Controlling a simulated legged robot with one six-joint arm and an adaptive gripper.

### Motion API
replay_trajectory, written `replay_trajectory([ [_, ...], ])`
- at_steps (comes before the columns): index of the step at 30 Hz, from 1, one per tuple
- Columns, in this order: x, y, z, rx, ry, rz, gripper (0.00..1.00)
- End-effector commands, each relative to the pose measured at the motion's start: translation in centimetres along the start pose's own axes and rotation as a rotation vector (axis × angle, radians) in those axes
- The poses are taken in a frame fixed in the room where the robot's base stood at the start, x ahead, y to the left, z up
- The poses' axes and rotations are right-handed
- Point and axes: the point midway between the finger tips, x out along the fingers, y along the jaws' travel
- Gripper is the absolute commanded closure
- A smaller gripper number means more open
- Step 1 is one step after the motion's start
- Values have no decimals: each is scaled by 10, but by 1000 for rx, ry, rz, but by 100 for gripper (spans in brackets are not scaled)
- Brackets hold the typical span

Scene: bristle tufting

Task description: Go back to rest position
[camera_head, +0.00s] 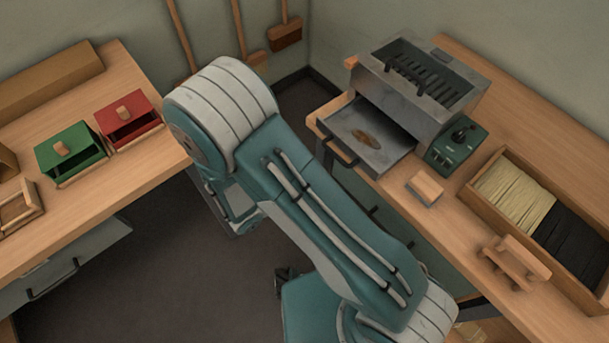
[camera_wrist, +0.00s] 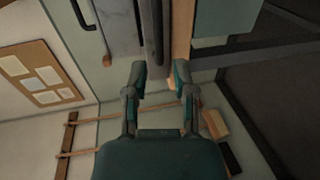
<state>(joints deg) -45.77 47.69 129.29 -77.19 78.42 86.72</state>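My gripper (camera_wrist: 160,72) shows in the wrist view with its two fingers apart and nothing held between them. Its fingertips point toward a dark bar (camera_wrist: 158,40) beside a grey panel and a wooden edge; I cannot tell how far off the bar is. In the head view my teal and white arm is folded across the middle, between the two benches, and I cannot make out the gripper there.
A grey machine (camera_head: 424,88) on the right bench has its tray (camera_head: 372,152) pulled out, with a brown patch on it. A bristle box (camera_head: 463,197) stands nearby. Red (camera_head: 128,124) and green (camera_head: 72,155) boxes stand on the left bench. Brooms (camera_head: 285,35) lean behind.

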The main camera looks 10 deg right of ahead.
Motion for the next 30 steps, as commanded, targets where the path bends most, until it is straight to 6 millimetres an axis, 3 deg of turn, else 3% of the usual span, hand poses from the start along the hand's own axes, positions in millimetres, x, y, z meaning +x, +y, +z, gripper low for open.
replay_trajectory([
  [6, -17, 0, 0, -1, -1, -1, 66],
  [23, -16, 2, 1, 2, -9, -5, 66],
  [26, -12, 15, 5, 14, -61, -33, 66],
  [30, -2, 49, 20, 42, -199, -133, 66],
])
